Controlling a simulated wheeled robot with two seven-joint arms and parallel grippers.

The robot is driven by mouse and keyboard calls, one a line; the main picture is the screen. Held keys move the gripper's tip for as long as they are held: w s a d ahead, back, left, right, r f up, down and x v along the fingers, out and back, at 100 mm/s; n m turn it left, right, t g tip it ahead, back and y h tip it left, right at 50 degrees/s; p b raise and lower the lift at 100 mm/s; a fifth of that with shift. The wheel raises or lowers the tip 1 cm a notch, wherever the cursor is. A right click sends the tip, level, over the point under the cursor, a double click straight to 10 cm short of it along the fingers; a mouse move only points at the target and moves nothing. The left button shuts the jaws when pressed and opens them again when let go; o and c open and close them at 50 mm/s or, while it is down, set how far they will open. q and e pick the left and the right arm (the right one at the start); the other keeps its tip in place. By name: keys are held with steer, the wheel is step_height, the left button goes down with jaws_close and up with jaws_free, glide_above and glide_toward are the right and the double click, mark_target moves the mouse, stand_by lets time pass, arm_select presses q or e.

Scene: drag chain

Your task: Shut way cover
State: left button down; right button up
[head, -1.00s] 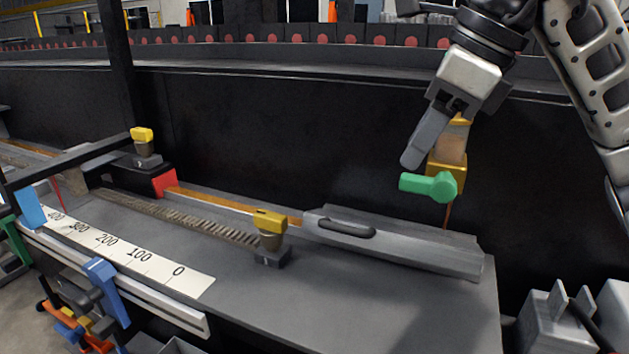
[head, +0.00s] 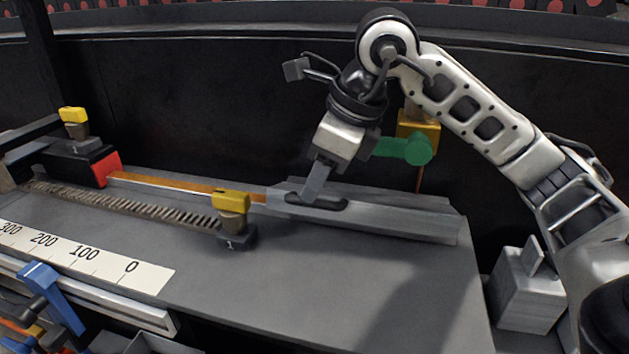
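The way cover (head: 400,219) is a long grey housing on the right part of the bench, with a dark bar handle (head: 332,204) near its left end. Left of it an orange way strip (head: 185,186) lies exposed, running to a red-faced block (head: 105,168). My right gripper (head: 308,196) points down at the left part of the handle, its fingertips at or very near it. The fingers overlap in this view, so I cannot tell whether they are open or shut on the handle. My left gripper is not in view.
A yellow-topped post (head: 231,204) stands in front of the cover's left end. A toothed rack (head: 130,206) and a numbered scale (head: 90,258) run along the bench. A green lever (head: 405,149) sits behind my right gripper.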

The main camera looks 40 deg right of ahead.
steer(key=shift+x, duration=0.8)
steer(key=c, duration=0.6)
steer(key=shift+r, duration=0.1)
jaws_close()
steer(key=shift+c, duration=0.7)
jaws_free()
